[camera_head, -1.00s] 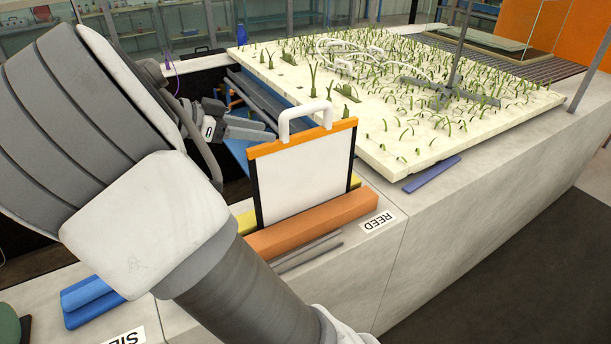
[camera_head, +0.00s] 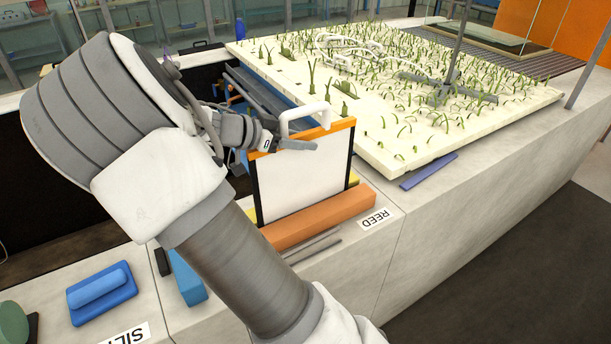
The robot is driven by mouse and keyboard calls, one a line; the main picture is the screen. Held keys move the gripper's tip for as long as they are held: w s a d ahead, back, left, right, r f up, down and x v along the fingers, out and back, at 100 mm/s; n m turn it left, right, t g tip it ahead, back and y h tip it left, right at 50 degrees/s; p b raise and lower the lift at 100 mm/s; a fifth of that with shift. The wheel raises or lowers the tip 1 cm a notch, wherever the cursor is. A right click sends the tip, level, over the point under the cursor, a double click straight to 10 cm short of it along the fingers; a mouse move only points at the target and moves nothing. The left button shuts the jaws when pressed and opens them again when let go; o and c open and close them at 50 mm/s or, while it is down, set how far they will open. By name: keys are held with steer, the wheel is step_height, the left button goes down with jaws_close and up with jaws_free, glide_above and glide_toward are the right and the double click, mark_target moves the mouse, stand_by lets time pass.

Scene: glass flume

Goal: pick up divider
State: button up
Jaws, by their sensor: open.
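The divider (camera_head: 303,186) is a white panel with dark side edges, an orange top bar and a white loop handle (camera_head: 304,113). It stands upright behind an orange block on the ledge by the REED label. My gripper (camera_head: 298,140) is at the divider's top left, coming in from the left. One grey finger reaches across the front of the orange bar, just below the handle. The other finger is hard to make out. The jaws are open; I cannot tell whether they touch the divider.
The orange block (camera_head: 318,219) and thin grey rods (camera_head: 312,248) lie in front of the divider. A cream board with green reeds (camera_head: 400,110) is close on the right. Blue blocks (camera_head: 102,290) lie on the ledge at lower left. A dark trough opens behind my arm.

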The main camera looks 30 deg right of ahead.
jaws_close()
steer(key=shift+r, duration=0.1)
stand_by(1.2)
